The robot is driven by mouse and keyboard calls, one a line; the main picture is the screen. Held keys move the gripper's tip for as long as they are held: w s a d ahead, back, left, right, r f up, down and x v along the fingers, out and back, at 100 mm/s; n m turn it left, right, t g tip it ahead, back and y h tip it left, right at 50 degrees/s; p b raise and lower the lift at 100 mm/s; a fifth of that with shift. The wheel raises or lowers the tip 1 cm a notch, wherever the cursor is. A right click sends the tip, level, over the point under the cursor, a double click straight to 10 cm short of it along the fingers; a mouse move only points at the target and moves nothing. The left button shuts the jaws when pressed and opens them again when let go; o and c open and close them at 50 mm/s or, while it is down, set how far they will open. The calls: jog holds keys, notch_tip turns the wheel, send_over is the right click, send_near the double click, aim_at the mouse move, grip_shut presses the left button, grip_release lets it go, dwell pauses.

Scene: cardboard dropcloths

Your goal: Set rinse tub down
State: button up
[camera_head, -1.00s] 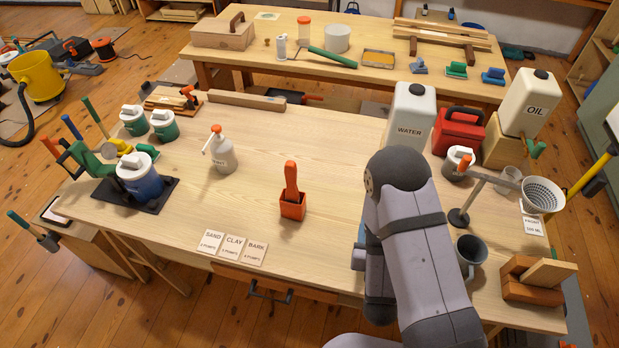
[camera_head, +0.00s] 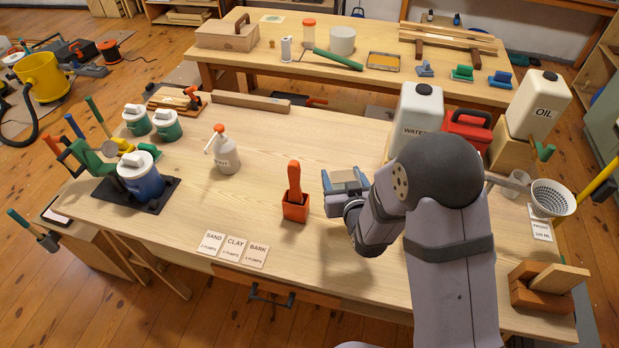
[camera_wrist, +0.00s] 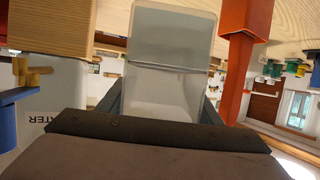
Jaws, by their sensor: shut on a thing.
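The rinse tub appears to be the pale, translucent grey box (camera_wrist: 172,35) at the top middle of the wrist view. It sits between the two dark fingers of my gripper (camera_wrist: 162,95), which is shut on it. In the head view my gripper (camera_head: 346,180) is over the middle right of the front table, just right of the orange holder. The tub is mostly hidden there by the fingers and wrist. I cannot tell whether its underside touches the tabletop.
The orange holder with its upright handle (camera_head: 294,205) stands close left of my gripper. The WATER container (camera_head: 416,112) stands behind my arm. Three cards (camera_head: 234,248) lie at the front edge. The tabletop (camera_head: 270,140) is bare behind the orange holder.

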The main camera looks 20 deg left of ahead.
jog(key=shift+f+p, duration=0.75)
jog(key=shift+f, duration=4.2)
jog(key=shift+f, duration=0.2)
jog(key=o, duration=1.3)
jog(key=shift+o, duration=0.2)
jog(key=shift+r, duration=0.2)
jog(key=b+v, duration=0.1)
jog(key=v, duration=1.1)
jog(key=shift+b, duration=0.4)
